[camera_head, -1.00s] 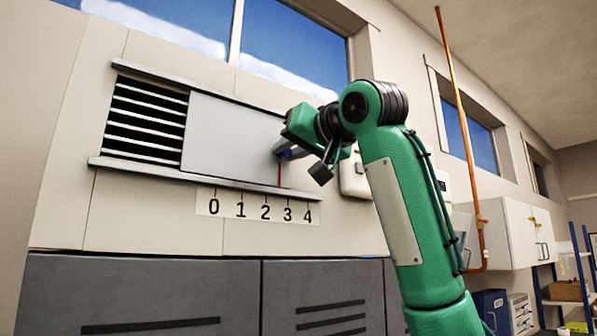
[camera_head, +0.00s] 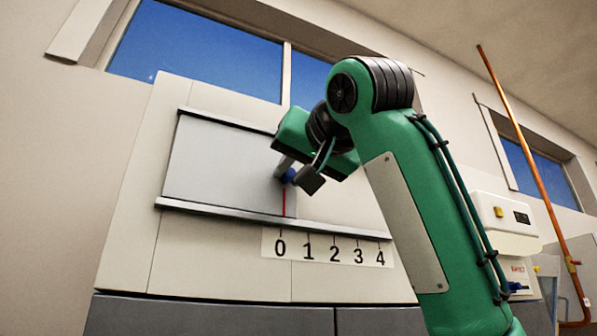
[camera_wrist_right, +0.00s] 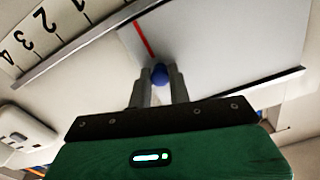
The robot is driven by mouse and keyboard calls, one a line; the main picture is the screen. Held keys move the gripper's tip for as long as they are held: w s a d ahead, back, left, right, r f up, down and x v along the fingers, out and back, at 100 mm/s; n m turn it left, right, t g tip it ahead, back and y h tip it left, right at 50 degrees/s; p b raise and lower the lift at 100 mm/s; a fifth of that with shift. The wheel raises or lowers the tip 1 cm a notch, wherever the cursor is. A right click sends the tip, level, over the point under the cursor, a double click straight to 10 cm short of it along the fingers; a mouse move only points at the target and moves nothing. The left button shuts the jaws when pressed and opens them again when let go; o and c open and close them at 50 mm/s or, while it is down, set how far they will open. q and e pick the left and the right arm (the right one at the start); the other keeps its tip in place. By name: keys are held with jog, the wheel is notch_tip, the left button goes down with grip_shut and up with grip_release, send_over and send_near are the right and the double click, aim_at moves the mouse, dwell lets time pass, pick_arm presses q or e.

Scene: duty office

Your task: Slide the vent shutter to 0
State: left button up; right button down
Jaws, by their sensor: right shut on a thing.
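The vent shutter (camera_head: 215,170) is a flat grey plate between two rails, and it covers the left part of the vent; no slats show. Its red pointer line (camera_head: 284,202) stands just above the 0 mark on the white number scale (camera_head: 322,249), very slightly to its right. The shutter also shows in the right wrist view (camera_wrist_right: 225,45). My right gripper (camera_head: 287,175) is shut on the blue shutter knob (camera_wrist_right: 160,75), which sits between its fingertips in the right wrist view. My left gripper is in neither view.
The lower rail (camera_head: 240,213) runs along the wall below the shutter. Grey cabinets (camera_head: 210,315) stand beneath. A white wall box (camera_head: 506,222) and a copper pipe (camera_head: 530,150) are at the right, beyond my right arm.

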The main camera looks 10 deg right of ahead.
jog(key=shift+a, duration=0.1)
jog(key=c, duration=1.4)
grip_release()
jog(key=shift+c, duration=0.2)
jog(key=shift+o, duration=0.7)
jog(key=shift+a, duration=0.15)
jog(key=shift+s, duration=0.15)
jog(key=shift+s+f, duration=0.1)
jog(key=shift+s, duration=0.1)
pick_arm(q)
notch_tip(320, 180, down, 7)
jog(key=b, duration=0.6)
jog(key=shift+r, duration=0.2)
pick_arm(e)
jog(key=v, duration=1.3)
jog(key=shift+s, duration=0.1)
